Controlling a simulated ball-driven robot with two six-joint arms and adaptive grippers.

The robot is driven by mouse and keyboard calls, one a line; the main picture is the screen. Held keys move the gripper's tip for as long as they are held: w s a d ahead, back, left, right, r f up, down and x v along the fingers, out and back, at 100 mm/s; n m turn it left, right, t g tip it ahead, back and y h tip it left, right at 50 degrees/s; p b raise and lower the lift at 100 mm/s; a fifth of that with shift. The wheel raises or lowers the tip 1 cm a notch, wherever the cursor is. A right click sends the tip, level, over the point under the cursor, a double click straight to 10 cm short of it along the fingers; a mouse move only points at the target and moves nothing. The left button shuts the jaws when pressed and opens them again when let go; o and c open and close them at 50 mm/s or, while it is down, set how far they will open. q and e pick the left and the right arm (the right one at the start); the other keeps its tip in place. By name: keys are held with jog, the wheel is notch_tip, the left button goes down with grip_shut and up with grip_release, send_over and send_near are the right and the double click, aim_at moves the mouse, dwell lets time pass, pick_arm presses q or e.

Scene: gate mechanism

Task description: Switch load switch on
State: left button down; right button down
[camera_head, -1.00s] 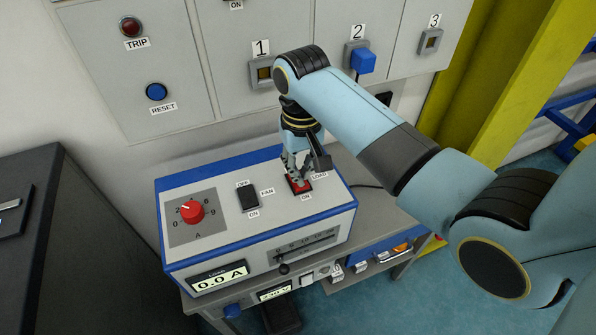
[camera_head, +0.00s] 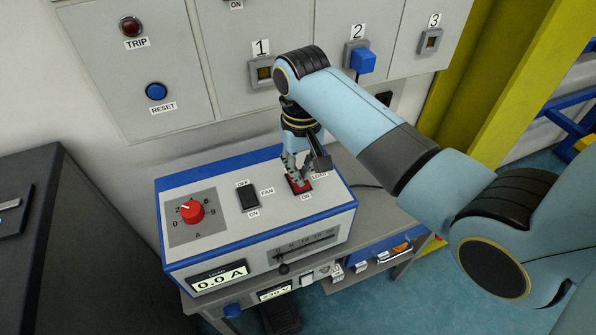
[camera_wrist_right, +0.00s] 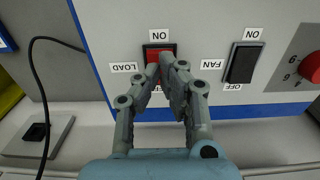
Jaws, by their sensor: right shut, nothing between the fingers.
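The load switch (camera_head: 301,187) is a red rocker in a black frame on top of the grey and blue box (camera_head: 220,230). In the right wrist view the red rocker (camera_wrist_right: 153,56) lies just beyond my fingertips, with the ON label above it. My right gripper (camera_head: 298,182) is shut and empty, pointing down at the switch. In the right wrist view its fingertips (camera_wrist_right: 168,66) overlap the lower right part of the rocker, so I cannot tell whether they touch it. The fingers hide part of the switch and the OFF label. The box's display (camera_head: 219,277) reads 0.0 A. My left gripper is not in view.
The black fan switch (camera_head: 248,198) and the red dial (camera_head: 191,212) sit left of the load switch. A slider knob (camera_head: 284,268) is on the box's front. The wall panel behind carries a blue reset button (camera_head: 156,91) and numbered sockets, with a blue plug (camera_head: 363,61) in socket 2.

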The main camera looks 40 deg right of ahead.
jog(key=shift+f+b, duration=0.5)
jog(key=shift+f, duration=0.7)
dwell(0.4)
jog(key=shift+r, duration=0.1)
notch_tip(320, 180, up, 2)
jog(key=shift+r+p, duration=0.1)
jog(key=shift+p, duration=1.05)
jog(key=shift+r, duration=2.35)
